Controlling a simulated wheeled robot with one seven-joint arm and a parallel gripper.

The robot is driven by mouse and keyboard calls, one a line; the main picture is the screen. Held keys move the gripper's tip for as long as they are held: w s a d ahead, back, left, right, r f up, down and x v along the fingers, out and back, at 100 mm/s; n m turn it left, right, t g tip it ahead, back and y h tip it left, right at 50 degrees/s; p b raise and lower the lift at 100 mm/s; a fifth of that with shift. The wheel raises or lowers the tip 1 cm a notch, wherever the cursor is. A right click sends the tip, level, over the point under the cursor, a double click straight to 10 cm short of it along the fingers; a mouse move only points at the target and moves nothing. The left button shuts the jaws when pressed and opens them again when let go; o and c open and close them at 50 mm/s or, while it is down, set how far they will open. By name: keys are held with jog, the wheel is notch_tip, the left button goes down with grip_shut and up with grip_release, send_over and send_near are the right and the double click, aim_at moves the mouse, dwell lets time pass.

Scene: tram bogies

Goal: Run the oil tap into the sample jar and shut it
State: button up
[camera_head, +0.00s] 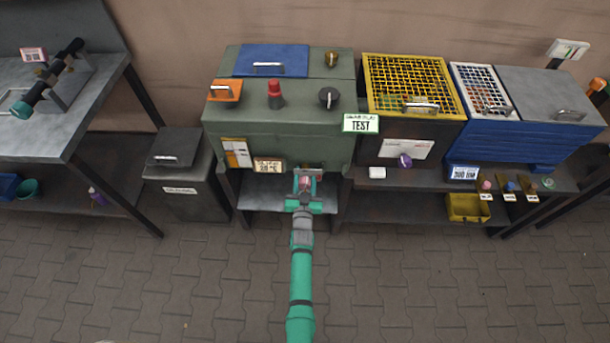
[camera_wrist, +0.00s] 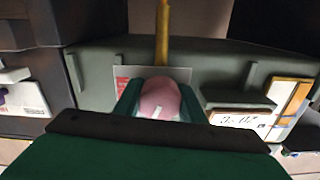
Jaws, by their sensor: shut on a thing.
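My gripper (camera_head: 304,190) reaches to the lower front of the green test cabinet (camera_head: 285,130). In the wrist view my gripper (camera_wrist: 159,100) is shut on a rounded pink tap knob (camera_wrist: 158,92) with a white mark. The wrist picture is upside down, as a label shows. A narrow amber-yellow column (camera_wrist: 162,35) runs from behind the knob to the picture's top edge. It looks like oil running down from the tap, but I cannot tell for sure. I cannot make out a sample jar below the tap.
A grey shelf (camera_head: 262,197) lies under the cabinet. A lidded grey bin (camera_head: 178,182) stands left of it. To the right are a yellow-mesh box (camera_head: 411,88), a blue tank (camera_head: 520,145), a small yellow bin (camera_head: 468,208) and several small tagged items. The paved floor in front is clear.

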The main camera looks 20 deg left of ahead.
aim_at(305, 187)
jog(key=o, duration=1)
jog(key=shift+o, duration=0.2)
jog(key=shift+s+d, duration=0.2)
jog(key=shift+s, duration=0.25)
jog(key=v, duration=1)
jog(key=shift+a, duration=0.15)
dwell(0.6)
